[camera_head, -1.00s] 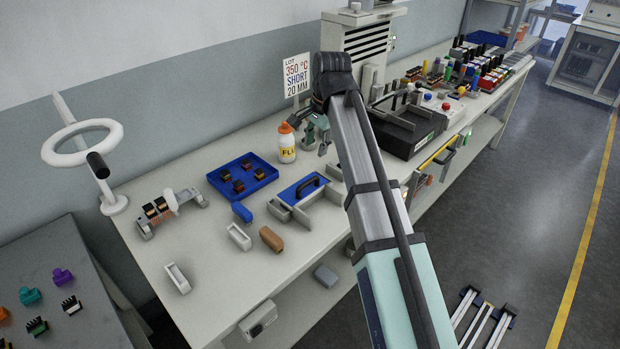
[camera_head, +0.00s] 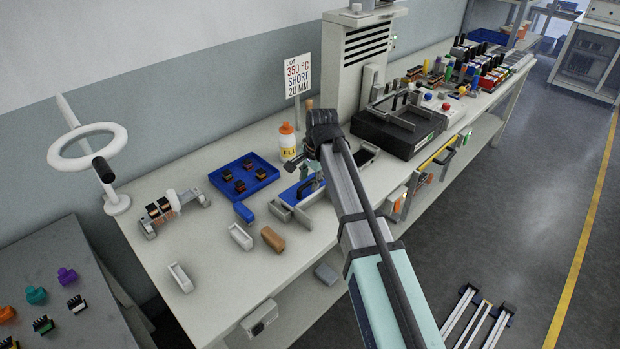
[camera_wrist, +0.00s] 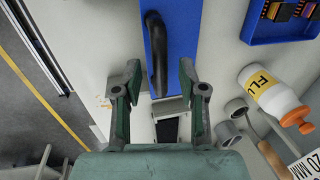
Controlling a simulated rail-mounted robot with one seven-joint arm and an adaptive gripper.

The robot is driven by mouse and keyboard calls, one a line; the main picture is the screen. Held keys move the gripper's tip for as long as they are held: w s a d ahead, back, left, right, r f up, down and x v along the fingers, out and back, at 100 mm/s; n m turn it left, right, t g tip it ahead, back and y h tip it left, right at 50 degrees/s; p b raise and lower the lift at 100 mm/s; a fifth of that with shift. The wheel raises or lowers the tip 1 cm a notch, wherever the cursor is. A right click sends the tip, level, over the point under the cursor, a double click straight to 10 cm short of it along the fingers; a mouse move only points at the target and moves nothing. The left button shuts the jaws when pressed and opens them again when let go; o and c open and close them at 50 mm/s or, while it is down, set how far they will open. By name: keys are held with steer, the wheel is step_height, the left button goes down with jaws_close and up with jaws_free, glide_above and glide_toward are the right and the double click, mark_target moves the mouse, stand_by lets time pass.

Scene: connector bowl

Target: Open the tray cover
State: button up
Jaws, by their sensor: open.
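The tray cover is a blue plate (camera_head: 289,196) with a black arched handle (camera_head: 312,186), lying on a grey tray on the bench. In the wrist view the blue cover (camera_wrist: 183,25) runs up from the middle, with its handle (camera_wrist: 157,60) lengthwise on it. My gripper (camera_wrist: 160,74) is open, its two fingers on either side of the handle's near end. The fingers look apart from the handle. In the head view my gripper (camera_head: 303,167) is above the cover, and my arm and gripper hide part of it.
A white bottle with an orange cap (camera_head: 287,141) stands just behind my gripper. A blue tray of connectors (camera_head: 244,176) lies to the left. A white block (camera_head: 241,237) and a brown block (camera_head: 272,239) lie in front. A dark machine (camera_head: 400,130) stands to the right.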

steer(key=shift+c, duration=0.3)
jaws_close()
steer(key=s+d+p, duration=0.1)
steer(key=s+d, duration=0.4)
steer(key=shift+d+p, duration=0.25)
steer(key=shift+p, duration=0.05)
steer(key=shift+o, duration=0.3)
jaws_free()
step_height(320, 180, up, 12)
steer(key=s+d, duration=0.1)
steer(key=shift+s+d+f, duration=0.15)
steer(key=shift+s+d, duration=0.1)
steer(key=shift+d, duration=0.05)
